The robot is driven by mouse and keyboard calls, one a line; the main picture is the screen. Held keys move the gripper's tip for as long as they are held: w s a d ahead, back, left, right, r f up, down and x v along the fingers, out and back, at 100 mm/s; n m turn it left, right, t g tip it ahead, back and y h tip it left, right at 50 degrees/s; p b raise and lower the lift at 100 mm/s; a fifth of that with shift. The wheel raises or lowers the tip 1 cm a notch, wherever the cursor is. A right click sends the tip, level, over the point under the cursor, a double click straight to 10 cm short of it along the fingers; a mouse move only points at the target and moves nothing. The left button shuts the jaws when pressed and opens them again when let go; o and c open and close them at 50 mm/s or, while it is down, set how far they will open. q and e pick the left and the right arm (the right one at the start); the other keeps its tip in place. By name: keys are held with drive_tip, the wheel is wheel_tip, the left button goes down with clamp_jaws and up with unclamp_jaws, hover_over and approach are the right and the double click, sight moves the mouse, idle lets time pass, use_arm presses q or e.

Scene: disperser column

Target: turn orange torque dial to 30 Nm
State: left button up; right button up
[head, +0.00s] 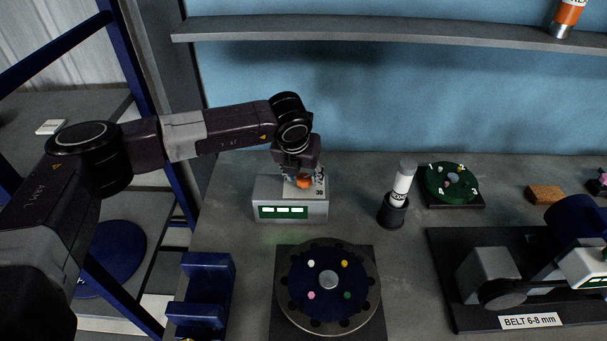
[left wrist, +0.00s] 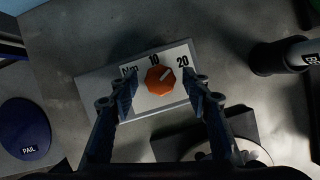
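The orange torque dial (left wrist: 160,80) sits on a white scale plate on top of a grey box. A pale line on the dial points up and right, toward the 20 side. My left gripper (left wrist: 161,84) is open, its fingers on either side of the dial, with gaps visible. In the head view my left gripper (head: 301,172) points down over the box (head: 290,209), and the dial (head: 303,183) is partly hidden below it. My right gripper is not in view.
A round blue fixture (head: 328,308) with coloured pegs stands in front of the box. A dark holder with a white bottle (head: 401,190) is to the right, and a green disc (head: 452,180) beyond it. A belt unit (head: 490,275) fills the right. A blue bracket (head: 205,285) stands front left.

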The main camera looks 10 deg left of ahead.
use_arm(q)
drive_tip(key=c, duration=1)
drive_tip(key=shift+f+b, duration=0.15)
drive_tip(key=shift+b, duration=0.55)
drive_tip(key=m+h+b, duration=0.1)
drive_tip(key=m+b, duration=0.2)
drive_tip(key=m+h+b, duration=0.1)
drive_tip(key=m+b, duration=0.1)
drive_tip(key=b, duration=0.2)
drive_tip(key=shift+w+a+f+m+g, duration=0.1)
drive_tip(key=shift+a+m+g, duration=0.05)
drive_tip(key=shift+m+g, duration=0.25)
drive_tip(key=m+h+b, duration=0.1)
drive_tip(key=m, duration=0.1)
drive_tip(key=shift+m+g+b, duration=0.3)
drive_tip(key=shift+b, duration=0.1)
drive_tip(key=shift+w+a+r+m+g+h+b, duration=0.15)
drive_tip(key=shift+m+g+b, duration=0.1)
drive_tip(key=shift+m, duration=0.55)
drive_tip(key=shift+d+r+m+g+h+b, duration=0.15)
drive_tip(key=shift+m+g+b, duration=0.1)
drive_tip(key=shift+m, duration=0.55)
drive_tip(key=shift+a, duration=0.1)
